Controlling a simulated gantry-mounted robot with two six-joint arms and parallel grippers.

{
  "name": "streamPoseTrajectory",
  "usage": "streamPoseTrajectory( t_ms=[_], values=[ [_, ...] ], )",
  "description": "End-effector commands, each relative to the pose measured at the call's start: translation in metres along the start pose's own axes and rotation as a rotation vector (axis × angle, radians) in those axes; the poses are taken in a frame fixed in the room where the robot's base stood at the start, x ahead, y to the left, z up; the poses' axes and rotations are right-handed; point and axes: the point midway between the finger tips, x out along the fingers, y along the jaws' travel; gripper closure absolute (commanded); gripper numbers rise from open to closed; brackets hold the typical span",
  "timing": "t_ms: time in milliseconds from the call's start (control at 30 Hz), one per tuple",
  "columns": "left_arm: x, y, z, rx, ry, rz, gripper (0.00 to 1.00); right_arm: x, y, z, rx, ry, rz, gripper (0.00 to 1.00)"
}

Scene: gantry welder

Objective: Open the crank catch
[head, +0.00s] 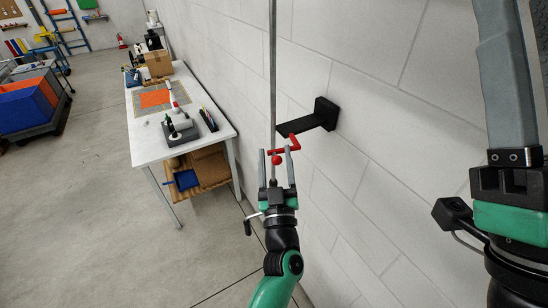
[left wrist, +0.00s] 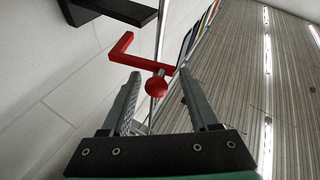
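The crank catch is a red bent crank (head: 286,149) with a red ball knob (head: 277,160), on a thin grey upright rod (head: 273,70) near the wall. The left wrist view shows the crank (left wrist: 122,48) and its knob (left wrist: 156,87) too. My left gripper (head: 278,150) points up at the catch. Its fingers are apart, one on each side of the knob, with gaps visible in the left wrist view. My right gripper (head: 507,85) is close to the camera at the right edge, away from the catch. Its fingertips are cut off by the frame.
A black bracket (head: 312,120) sticks out from the block wall (head: 390,130) just beside the crank. A white workbench (head: 155,150) with tools and a box stands to the left along the wall. The floor (head: 80,210) in front of it is clear.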

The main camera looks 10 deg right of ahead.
Motion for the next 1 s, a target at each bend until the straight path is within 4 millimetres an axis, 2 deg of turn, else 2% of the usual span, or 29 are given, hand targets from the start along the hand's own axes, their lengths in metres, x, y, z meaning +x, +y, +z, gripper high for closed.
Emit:
streamPoseTrajectory(
  t_ms=[167, 267, 367, 500, 700, 800, 1000],
  values=[
    [-0.003, -0.001, -0.001, 0.001, -0.001, -0.002, 0.39, 0.004, 0.0, -0.004, 0.0, 0.0, 0.0, 0.5],
    [-0.012, 0.0, -0.003, 0.0, -0.001, -0.002, 0.39, 0.013, 0.0, -0.011, 0.0, 0.0, 0.0, 0.5],
    [-0.028, 0.0, -0.006, 0.0, -0.002, -0.001, 0.39, 0.025, 0.0, -0.023, 0.0, 0.0, 0.0, 0.5],
    [-0.062, 0.0, -0.004, 0.0, -0.002, 0.0, 0.39, 0.034, 0.0, -0.032, 0.0, 0.0, 0.0, 0.5],
    [-0.104, 0.002, 0.0, 0.0, -0.001, 0.003, 0.39, 0.038, 0.0, -0.035, 0.0, 0.0, 0.0, 0.5],
    [-0.113, 0.001, 0.0, -0.001, -0.001, 0.002, 0.39, 0.038, 0.0, -0.035, 0.0, 0.0, 0.0, 0.5],
    [-0.117, 0.001, 0.0, -0.001, 0.0, 0.002, 0.39, 0.038, 0.0, -0.035, 0.0, 0.0, 0.0, 0.5]
  ],
)
